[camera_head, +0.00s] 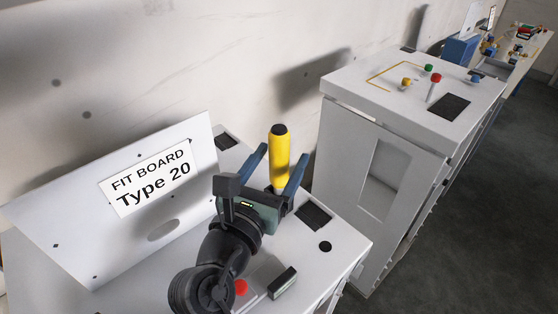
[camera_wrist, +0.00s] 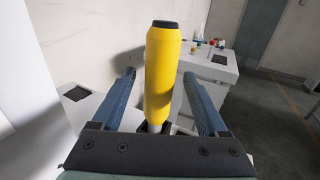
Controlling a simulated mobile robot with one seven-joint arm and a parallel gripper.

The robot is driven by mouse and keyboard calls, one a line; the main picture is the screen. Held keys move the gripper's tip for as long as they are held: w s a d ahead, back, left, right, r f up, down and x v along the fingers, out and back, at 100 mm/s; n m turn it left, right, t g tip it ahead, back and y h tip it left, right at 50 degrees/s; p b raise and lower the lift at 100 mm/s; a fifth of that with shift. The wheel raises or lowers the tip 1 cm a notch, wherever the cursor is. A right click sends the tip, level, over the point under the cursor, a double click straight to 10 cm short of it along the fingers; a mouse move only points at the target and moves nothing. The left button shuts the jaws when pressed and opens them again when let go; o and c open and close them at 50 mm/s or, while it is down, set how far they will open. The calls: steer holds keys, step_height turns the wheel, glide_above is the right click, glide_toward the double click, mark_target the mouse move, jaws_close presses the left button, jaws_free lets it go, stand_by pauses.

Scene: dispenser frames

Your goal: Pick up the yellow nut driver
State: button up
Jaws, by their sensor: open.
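The yellow nut driver (camera_head: 279,158) stands upright over the near white cabinet top, its black-capped handle up. In the wrist view the yellow nut driver (camera_wrist: 162,75) rises between my two blue fingers, with a short pale shaft below the handle. My gripper (camera_head: 278,172) is open, with one finger on each side of the handle. In the wrist view my gripper (camera_wrist: 158,85) shows a gap between each finger and the handle. The lower end of the driver is hidden behind my gripper body.
A white sign board (camera_head: 120,205) reading "FIT BOARD Type 20" leans at the left. A small dark block (camera_head: 283,283) and a red button (camera_head: 241,287) are at the front. A second white cabinet (camera_head: 400,105) with coloured knobs stands to the right, and a wall runs behind.

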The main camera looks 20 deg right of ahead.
steer(key=x, duration=0.3)
steer(key=shift+w+d+f+p, duration=0.1)
steer(key=shift+w+d+p, duration=0.15)
steer(key=shift+p, duration=0.15)
steer(key=shift+a, duration=0.1)
jaws_close()
stand_by(1.0)
